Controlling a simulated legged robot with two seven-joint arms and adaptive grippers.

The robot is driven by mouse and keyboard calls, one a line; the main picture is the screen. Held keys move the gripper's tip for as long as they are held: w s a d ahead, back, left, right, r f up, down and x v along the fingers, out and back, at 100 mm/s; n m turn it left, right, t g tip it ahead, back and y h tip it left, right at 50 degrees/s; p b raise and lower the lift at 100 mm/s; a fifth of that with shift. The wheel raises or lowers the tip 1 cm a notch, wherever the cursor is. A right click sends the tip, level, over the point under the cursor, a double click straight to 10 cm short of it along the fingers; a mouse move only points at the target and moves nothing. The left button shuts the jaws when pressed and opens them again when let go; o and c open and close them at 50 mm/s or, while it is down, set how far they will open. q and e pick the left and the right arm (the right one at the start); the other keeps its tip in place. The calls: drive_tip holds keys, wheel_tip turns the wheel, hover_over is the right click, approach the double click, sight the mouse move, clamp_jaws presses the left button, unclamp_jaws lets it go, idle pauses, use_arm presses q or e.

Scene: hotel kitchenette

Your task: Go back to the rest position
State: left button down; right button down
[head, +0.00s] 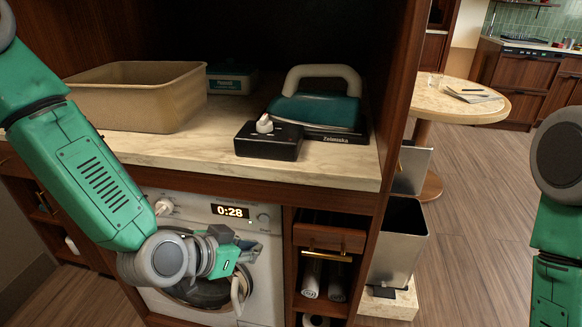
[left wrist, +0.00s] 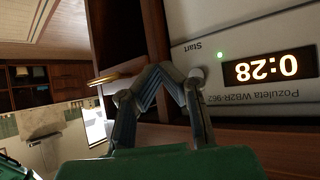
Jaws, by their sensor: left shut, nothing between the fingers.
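My left gripper (head: 245,258) is shut and empty. It hangs in front of the washing machine (head: 263,225), below its lit display that reads 0:28, and covers part of the round door (head: 203,292). In the left wrist view its fingers (left wrist: 172,72) meet beside the machine's front panel (left wrist: 215,30), which appears upside down, with a green light by the word Start. A part of my right arm (head: 556,230) shows at the right edge. My right gripper is out of view.
On the counter (head: 180,144) above stand a tan bin (head: 140,98), a teal iron (head: 318,108) and a black box with a white knob (head: 268,142). A drawer (head: 330,236) and an open metal bin (head: 400,240) are to the right.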

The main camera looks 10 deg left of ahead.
use_arm(q)
drive_tip(key=s+a+f+n+g+y, duration=0.2)
drive_tip(key=s+a+f, duration=0.2)
drive_tip(key=s+f, duration=0.2)
drive_tip(key=s+a+f+n+g+y, duration=0.2)
drive_tip(key=s+a+f, duration=0.3)
drive_tip(key=s, duration=0.6)
drive_tip(key=s+a+f+n+g+y, duration=0.1)
drive_tip(key=s+a+f+g, duration=0.3)
drive_tip(key=s+f, duration=0.4)
drive_tip(key=shift+s+a+n+y, duration=0.35)
drive_tip(key=shift+s+n+y, duration=0.05)
drive_tip(key=shift+s, duration=0.1)
drive_tip(key=shift+w+f, duration=0.1)
idle(4.9)
